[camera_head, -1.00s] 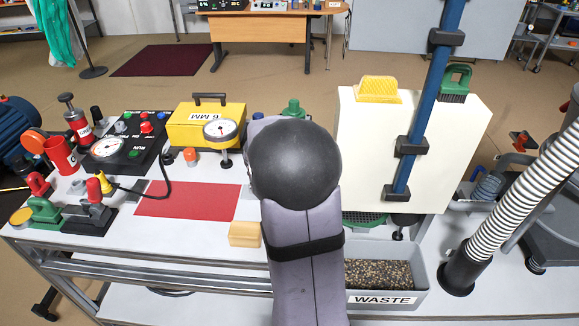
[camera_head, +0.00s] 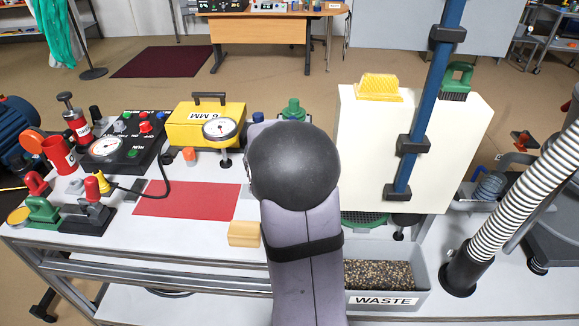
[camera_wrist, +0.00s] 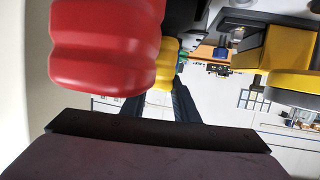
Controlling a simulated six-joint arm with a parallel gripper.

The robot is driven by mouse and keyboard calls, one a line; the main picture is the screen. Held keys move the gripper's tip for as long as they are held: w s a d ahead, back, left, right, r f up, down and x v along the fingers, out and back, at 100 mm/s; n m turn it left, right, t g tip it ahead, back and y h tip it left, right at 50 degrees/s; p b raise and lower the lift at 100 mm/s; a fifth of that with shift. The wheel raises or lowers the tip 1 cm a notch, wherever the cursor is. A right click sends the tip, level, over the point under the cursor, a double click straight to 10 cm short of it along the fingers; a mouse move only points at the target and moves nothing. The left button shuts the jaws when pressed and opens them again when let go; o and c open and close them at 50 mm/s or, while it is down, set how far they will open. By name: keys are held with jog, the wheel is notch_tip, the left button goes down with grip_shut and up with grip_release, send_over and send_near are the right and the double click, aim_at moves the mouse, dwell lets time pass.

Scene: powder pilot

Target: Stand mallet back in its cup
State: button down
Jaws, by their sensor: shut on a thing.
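In the wrist view a large red ribbed grip (camera_wrist: 105,50), which looks like the mallet's handle, fills the upper left, close to the camera. In the head view the black joint of my arm hides the gripper and the mallet. A tilted red cup (camera_head: 58,152) with a white label stands at the table's left; I cannot tell if it is the mallet's cup.
A yellow case (camera_head: 207,125) with a dial gauge stands behind a red mat (camera_head: 188,200). Toggle clamps (camera_head: 88,212) and a black control panel (camera_head: 120,140) are at left. A cream box (camera_head: 375,150), waste bin (camera_head: 385,300) and ribbed hose (camera_head: 510,200) are at right.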

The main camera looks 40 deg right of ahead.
jog(key=shift+f, duration=0.3)
jog(key=c, duration=1.3)
grip_release()
jog(key=shift+f, duration=0.1)
jog(key=v, duration=0.7)
jog(key=shift+r, duration=0.2)
jog(key=shift+s+a, duration=0.1)
jog(key=shift+a, duration=0.05)
